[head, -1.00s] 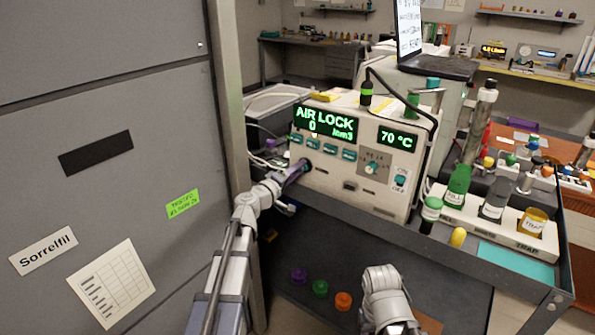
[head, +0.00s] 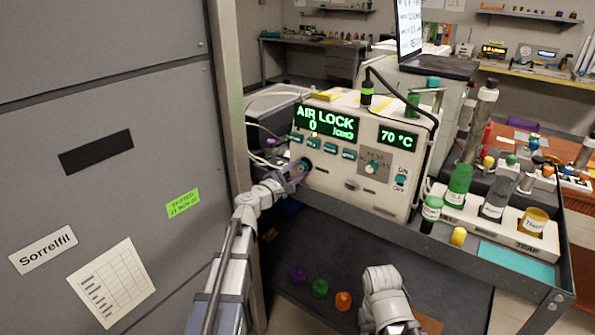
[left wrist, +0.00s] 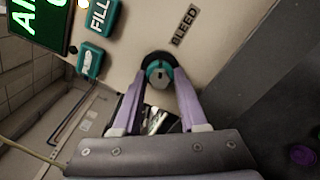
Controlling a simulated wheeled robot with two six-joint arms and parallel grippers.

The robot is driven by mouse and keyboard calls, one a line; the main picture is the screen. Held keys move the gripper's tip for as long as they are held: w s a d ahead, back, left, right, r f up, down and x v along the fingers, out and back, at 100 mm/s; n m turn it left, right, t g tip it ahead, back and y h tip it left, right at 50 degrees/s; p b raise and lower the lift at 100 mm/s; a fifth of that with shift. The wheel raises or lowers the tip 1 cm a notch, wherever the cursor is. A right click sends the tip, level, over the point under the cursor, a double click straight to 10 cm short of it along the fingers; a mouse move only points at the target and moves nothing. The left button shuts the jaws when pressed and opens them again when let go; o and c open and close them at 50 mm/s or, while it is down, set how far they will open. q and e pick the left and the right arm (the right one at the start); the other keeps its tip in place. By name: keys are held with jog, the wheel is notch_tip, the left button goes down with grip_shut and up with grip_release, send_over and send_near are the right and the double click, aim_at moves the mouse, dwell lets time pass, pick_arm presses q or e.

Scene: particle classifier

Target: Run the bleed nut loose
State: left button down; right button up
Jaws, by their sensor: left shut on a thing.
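The classifier (head: 345,187) is a cream box whose green display reads AIR LOCK 0 and 70 °C. The bleed nut (left wrist: 159,73) is a teal ring with a pale centre in a dark round port, beside the BLEED label (left wrist: 185,25) in the left wrist view. My left gripper (left wrist: 160,82) has its two purple fingers shut on the nut, one on each side. In the head view my left gripper (head: 298,172) reaches the port at the lower left of the front panel and mostly hides the nut. My right gripper's fingers do not show, only its arm at the bottom.
Teal buttons (head: 314,143) sit just above the port. A grey cabinet (head: 105,130) stands close on the left. Purple, green and orange knobs (head: 320,288) lie on the dark lower shelf. A bottle rack (head: 490,222) stands to the right.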

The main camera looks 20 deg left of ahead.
pick_arm(q)
jog(key=n, duration=0.4)
jog(key=shift+w+n, duration=0.15)
jog(key=shift+n, duration=2.05)
jog(key=shift+c, duration=2.2)
grip_release()
jog(key=v, duration=0.8)
